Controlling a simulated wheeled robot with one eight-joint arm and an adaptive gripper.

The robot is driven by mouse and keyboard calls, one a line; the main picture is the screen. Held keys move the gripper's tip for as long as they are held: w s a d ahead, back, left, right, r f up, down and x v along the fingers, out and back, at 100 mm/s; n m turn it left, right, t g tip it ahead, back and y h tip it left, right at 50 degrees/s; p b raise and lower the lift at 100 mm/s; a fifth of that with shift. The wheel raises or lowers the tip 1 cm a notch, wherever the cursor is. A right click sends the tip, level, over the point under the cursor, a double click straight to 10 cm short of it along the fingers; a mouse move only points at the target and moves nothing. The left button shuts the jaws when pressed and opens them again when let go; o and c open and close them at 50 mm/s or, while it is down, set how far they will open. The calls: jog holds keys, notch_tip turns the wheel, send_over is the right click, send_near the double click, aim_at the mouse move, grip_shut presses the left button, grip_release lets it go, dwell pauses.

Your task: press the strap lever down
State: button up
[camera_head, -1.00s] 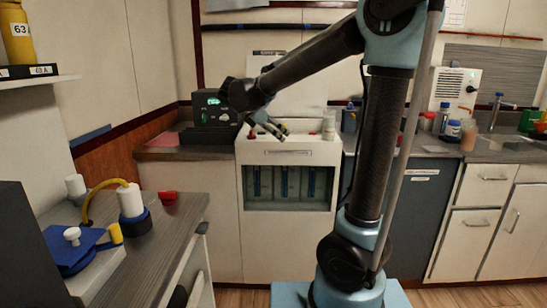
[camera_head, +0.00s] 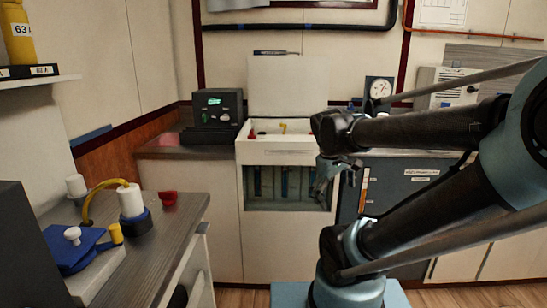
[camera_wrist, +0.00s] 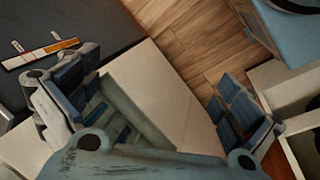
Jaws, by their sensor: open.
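No part in view can be told with certainty to be the strap lever. An upright orange and white strip (camera_head: 364,189) with small white tags is on the dark cabinet front; it also shows at upper left in the wrist view (camera_wrist: 40,53). I cannot tell whether it is a lever. My gripper (camera_head: 325,190) hangs at the right front of the white cabinet, left of the strip. In the wrist view my gripper (camera_wrist: 155,100) is open, its blue-padded fingers wide apart with nothing held. The strip lies outside the fingers, beyond the left one.
The white cabinet (camera_head: 285,157) has an open top with red and yellow parts in it and a recessed window below. A dark device (camera_head: 212,120) stands left of it. A side bench (camera_head: 180,213) holds a blue-lidded box. Bare floor (camera_wrist: 175,45) shows in front.

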jog(key=s+f+m+y, duration=0.2)
jog(key=s+f+m, duration=0.4)
jog(key=s+f, duration=0.1)
jog(key=shift+a+f+m, duration=0.15)
jog(key=shift+a+m, duration=0.15)
jog(key=shift+a, duration=0.05)
